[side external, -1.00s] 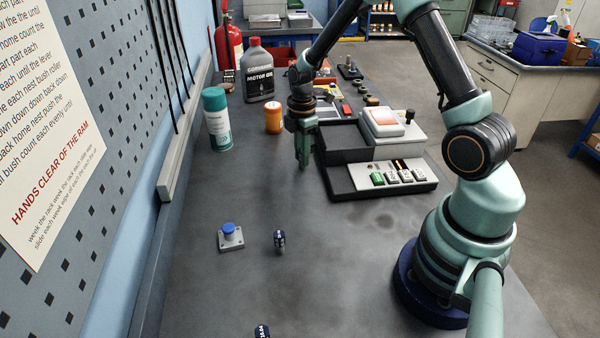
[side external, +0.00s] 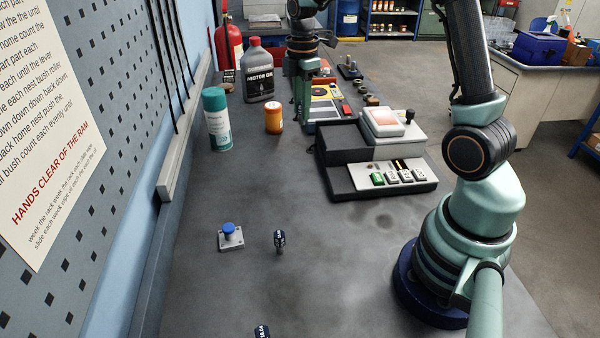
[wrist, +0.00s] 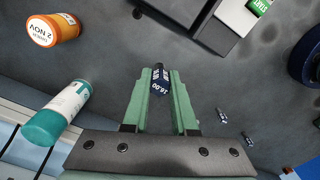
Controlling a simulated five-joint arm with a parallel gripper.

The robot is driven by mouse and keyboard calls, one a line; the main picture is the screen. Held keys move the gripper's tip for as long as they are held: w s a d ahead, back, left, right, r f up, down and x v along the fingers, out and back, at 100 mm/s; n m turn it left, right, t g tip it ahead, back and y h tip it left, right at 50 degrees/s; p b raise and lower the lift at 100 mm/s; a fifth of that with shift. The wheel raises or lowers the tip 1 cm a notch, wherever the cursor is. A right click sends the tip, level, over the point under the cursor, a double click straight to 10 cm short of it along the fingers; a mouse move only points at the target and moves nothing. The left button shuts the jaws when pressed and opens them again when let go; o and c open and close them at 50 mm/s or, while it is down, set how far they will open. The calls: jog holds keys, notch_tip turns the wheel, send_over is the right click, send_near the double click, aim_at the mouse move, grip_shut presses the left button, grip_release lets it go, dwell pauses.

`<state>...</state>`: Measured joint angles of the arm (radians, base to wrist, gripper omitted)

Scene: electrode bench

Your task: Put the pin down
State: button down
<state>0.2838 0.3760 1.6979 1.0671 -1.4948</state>
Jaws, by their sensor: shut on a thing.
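My gripper (side external: 302,118) is shut on a dark blue pin (wrist: 158,86) with white print. In the wrist view the pin sits between the two green fingers (wrist: 163,100). In the side view my gripper hangs fingers down near the far part of the bench, left of a yellow and black pad; I cannot make out the held pin there. One dark blue pin (side external: 280,241) stands on the open bench. Another (side external: 262,331) is cut off at the bottom edge.
An orange jar (side external: 273,120), teal bottle (side external: 217,125) and motor oil (side external: 259,75) stand left. A metal plate (side external: 231,241) with a blue knob lies front left. The bench between is clear.

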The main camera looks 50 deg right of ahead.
notch_tip(320, 180, up, 6)
jog(key=shift+f, duration=0.1)
jog(key=s+a+n, duration=0.1)
jog(key=s+a, duration=0.3)
jog(key=a, duration=0.5)
jog(key=s+a, duration=0.3)
jog(key=a, duration=0.6)
jog(key=f, duration=1.9)
jog(key=shift+a, duration=0.2)
jog(key=shift+f, duration=0.15)
jog(key=c, duration=0.7)
grip_release()
